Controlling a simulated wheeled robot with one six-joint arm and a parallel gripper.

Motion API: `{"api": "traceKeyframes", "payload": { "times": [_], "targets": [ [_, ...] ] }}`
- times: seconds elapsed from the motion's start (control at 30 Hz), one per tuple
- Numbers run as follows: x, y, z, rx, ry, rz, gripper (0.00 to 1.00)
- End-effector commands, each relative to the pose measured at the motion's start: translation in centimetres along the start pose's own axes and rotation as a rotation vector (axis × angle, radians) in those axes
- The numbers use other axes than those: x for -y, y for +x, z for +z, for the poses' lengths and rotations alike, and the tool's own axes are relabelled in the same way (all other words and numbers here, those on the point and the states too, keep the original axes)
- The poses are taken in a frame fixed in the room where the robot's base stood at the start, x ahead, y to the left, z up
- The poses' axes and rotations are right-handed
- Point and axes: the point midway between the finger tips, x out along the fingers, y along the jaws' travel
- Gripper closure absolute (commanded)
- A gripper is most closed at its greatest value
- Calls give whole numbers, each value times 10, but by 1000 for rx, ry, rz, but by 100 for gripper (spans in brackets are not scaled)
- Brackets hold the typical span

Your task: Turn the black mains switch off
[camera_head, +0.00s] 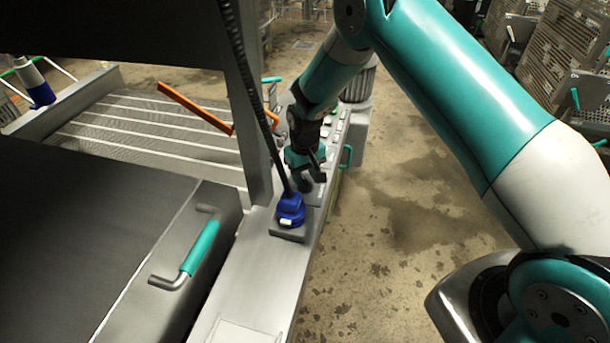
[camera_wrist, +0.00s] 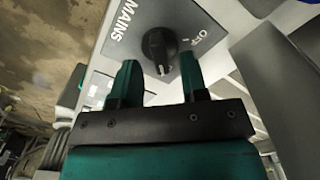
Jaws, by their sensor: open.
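The black mains switch (camera_wrist: 160,46) is a round rotary knob on a dark plate marked MAINS and OFF in the wrist view. The white mark on the knob points toward the bottom of the picture, not at the word OFF, which is to its right. My gripper (camera_wrist: 160,82) is open, with its two teal fingers apart, one to each side below the knob. The fingers appear short of the knob; contact cannot be told. In the head view my gripper (camera_head: 306,178) is over the narrow metal panel, and the switch is hidden behind it.
A blue connector (camera_head: 290,210) with a black cable stands on the panel close to my gripper. A grey metal post (camera_head: 248,110) rises to its left. A teal-gripped handle (camera_head: 195,250) is at the lower left. Concrete floor (camera_head: 400,230) is open on the right.

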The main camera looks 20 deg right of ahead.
Motion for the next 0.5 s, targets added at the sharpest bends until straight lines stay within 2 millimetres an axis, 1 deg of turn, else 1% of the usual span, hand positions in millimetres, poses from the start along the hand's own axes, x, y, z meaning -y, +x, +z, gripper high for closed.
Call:
{"api": "traceKeyframes", "payload": {
  "times": [0.1, 0.2, 0.47, 0.5],
  "targets": [
    [0, 12, 0, 0, 0, 0, 60],
    [0, 17, 0, 0, 0, 0, 60],
    [0, 19, 0, -1, 0, 0, 60],
    [0, 19, 0, -1, 0, 0, 62]
  ]
}}
